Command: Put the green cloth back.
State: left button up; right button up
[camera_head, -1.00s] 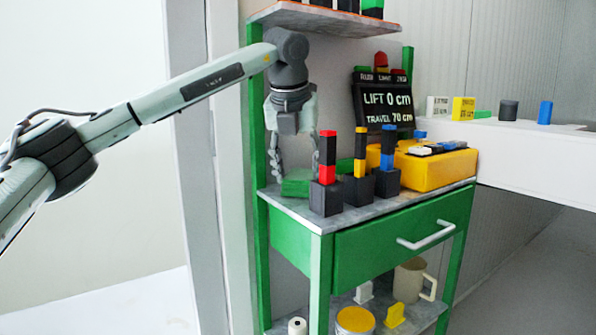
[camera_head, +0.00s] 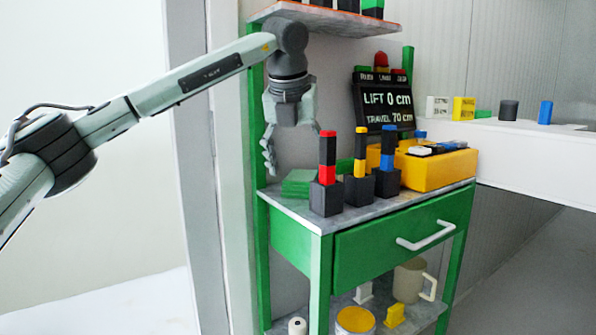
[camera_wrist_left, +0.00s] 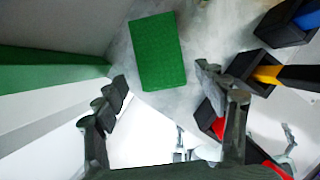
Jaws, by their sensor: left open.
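The green cloth (camera_head: 298,183) lies as a flat, folded block on the grey top of the green cart, at its left end behind the holder with the red and black stick. In the left wrist view the cloth (camera_wrist_left: 158,50) is a whole green rectangle lying on the grey surface, beyond the fingertips. My left gripper (camera_head: 291,150) is open and empty, a little above the cloth and apart from it. Its two spread fingers also show in the left wrist view (camera_wrist_left: 162,84). My right gripper is not in view.
Close to the cloth stand dark holders with a red stick (camera_head: 327,158), a yellow stick (camera_head: 360,152) and a blue stick (camera_head: 388,147). A yellow box (camera_head: 437,170) sits to their right. A display board (camera_head: 385,107) stands behind. An upper shelf (camera_head: 330,20) overhangs the gripper.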

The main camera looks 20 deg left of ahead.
pick_arm(q)
jog(key=v, duration=0.6)
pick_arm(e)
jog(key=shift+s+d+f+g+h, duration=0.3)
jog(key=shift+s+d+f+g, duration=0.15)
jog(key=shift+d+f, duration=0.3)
